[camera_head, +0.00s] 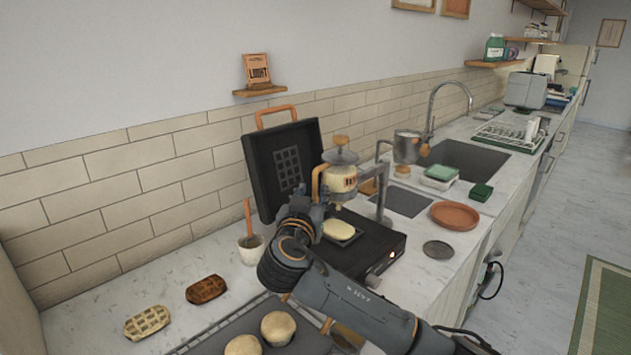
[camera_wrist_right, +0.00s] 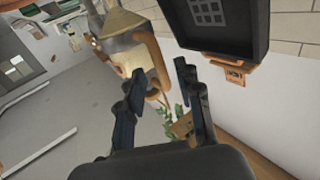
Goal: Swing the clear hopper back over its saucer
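The hopper (camera_head: 342,180), with cream contents, a grey domed lid and an orange handle, is on a metal swing arm (camera_head: 375,185) above the black waffle iron base (camera_head: 372,243). It shows in the right wrist view (camera_wrist_right: 125,55), with its curved orange handle (camera_wrist_right: 158,62) near my fingertips. A terracotta saucer (camera_head: 455,215) sits on the counter to the right, away from the hopper. My right gripper (camera_head: 302,205) is just left of the hopper. In the wrist view its fingers (camera_wrist_right: 160,88) are apart, with the handle's lower end between or just beyond them; contact is unclear. My left gripper is out of view.
The waffle iron's lid (camera_head: 284,168) stands open behind the hopper, and pale batter (camera_head: 340,230) lies on its plate. A grey pot (camera_head: 407,147) is behind to the right. A grey disc (camera_head: 437,249) lies on clear counter. Two waffles (camera_head: 147,322) (camera_head: 206,289) and a tray (camera_head: 222,335) are in front.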

